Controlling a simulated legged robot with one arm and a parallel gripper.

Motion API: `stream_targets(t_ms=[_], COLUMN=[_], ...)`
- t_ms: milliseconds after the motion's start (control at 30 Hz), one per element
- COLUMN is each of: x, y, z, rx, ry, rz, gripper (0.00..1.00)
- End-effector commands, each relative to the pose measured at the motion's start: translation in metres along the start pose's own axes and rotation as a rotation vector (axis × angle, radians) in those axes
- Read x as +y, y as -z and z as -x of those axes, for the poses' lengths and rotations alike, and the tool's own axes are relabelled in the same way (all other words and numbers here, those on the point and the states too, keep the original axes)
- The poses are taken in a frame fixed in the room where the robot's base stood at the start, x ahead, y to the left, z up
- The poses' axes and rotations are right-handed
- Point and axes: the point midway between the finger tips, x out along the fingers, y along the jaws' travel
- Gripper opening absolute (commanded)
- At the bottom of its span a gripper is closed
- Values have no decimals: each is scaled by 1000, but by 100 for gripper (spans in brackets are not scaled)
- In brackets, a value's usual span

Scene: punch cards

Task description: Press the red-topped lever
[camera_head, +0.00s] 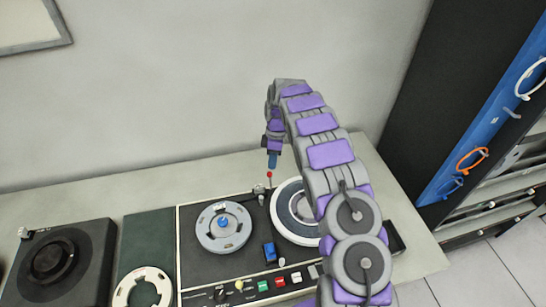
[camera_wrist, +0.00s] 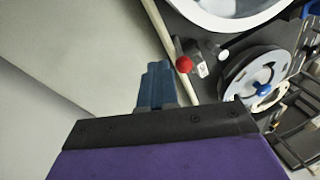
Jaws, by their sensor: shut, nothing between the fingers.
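The red-topped lever (camera_head: 269,176) stands at the back edge of the tape machine, between its two reels. In the wrist view its round red knob (camera_wrist: 184,64) shows just right of my gripper's tip, apart from it in the picture. My gripper (camera_head: 272,160) points down, just above the red knob in the head view. Its blue fingers (camera_wrist: 156,84) are together and empty. I cannot tell whether the tip touches the knob.
The tape machine (camera_head: 190,262) carries a grey reel (camera_head: 224,228), a white reel (camera_head: 284,208) and coloured buttons (camera_head: 263,286). A black turntable (camera_head: 60,262) stands at left. A wall (camera_head: 150,80) rises behind; a dark rack (camera_head: 440,100) stands at right.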

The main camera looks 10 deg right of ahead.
Motion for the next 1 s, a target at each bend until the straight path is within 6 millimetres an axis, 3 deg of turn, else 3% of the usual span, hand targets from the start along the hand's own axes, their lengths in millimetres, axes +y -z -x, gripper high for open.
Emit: stream_targets(t_ms=[1000], x=[-11], y=[0], z=[-2], rx=[10], ry=[-45], rz=[6], gripper=[0])
